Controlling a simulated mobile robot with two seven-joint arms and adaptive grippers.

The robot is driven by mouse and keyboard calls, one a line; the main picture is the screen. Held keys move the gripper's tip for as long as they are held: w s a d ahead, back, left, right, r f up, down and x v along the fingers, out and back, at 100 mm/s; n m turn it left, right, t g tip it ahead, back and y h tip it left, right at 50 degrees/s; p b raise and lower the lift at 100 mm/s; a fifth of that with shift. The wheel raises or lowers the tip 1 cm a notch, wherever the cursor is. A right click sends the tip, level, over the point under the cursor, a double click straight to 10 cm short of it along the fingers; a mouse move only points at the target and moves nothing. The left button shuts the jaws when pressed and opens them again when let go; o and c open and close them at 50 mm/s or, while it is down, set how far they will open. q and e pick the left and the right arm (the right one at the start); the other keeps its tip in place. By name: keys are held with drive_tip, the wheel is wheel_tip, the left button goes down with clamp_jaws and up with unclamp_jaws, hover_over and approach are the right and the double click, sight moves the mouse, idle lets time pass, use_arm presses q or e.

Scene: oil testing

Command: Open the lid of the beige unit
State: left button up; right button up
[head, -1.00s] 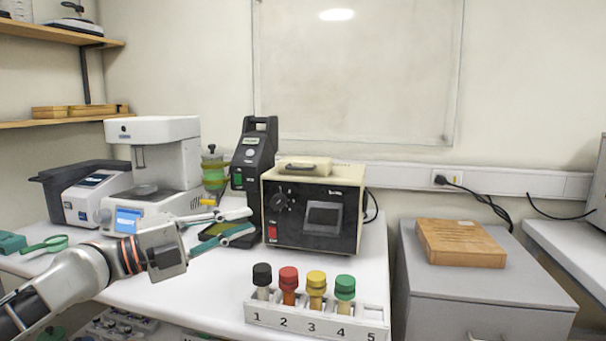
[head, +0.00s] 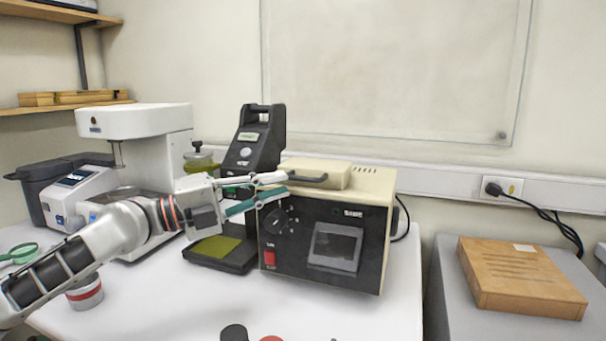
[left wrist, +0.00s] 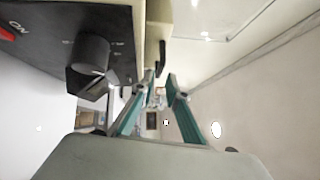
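The beige unit (head: 334,230) stands on the white bench with a black front, a dark knob, a red switch and a small dark window. Its raised beige lid (head: 333,171) lies flat and closed on top. A dark handle (head: 309,179) sticks out at the lid's front. My left gripper (head: 286,184) reaches in from the left, its fingers apart, tips just left of the handle. In the left wrist view the fingers (left wrist: 160,82) are spread, with the dark handle (left wrist: 162,58) just beyond their tips. No contact can be made out. My right gripper is not in view.
A black device (head: 251,150) with a dark base stands behind my left gripper. A white instrument (head: 160,150) is farther left. Dark and red bottle caps (head: 234,332) show at the bottom edge. A wooden box (head: 520,278) sits on the grey cabinet at right.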

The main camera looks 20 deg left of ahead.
sight(298, 180)
use_arm(q)
drive_tip(key=p+x, duration=0.1)
drive_tip(key=x, duration=0.1)
drive_tip(key=p+x, duration=0.1)
drive_tip(key=x, duration=0.2)
drive_tip(key=shift+w+d+r, duration=0.15)
drive_tip(key=shift+d+r, duration=0.1)
drive_tip(key=shift+w+d+f+p, duration=0.1)
drive_tip(key=shift+w+d+p, duration=0.05)
drive_tip(key=shift+p, duration=0.15)
drive_tip(key=shift+w+f, duration=0.1)
drive_tip(key=shift+f, duration=0.05)
clamp_jaws()
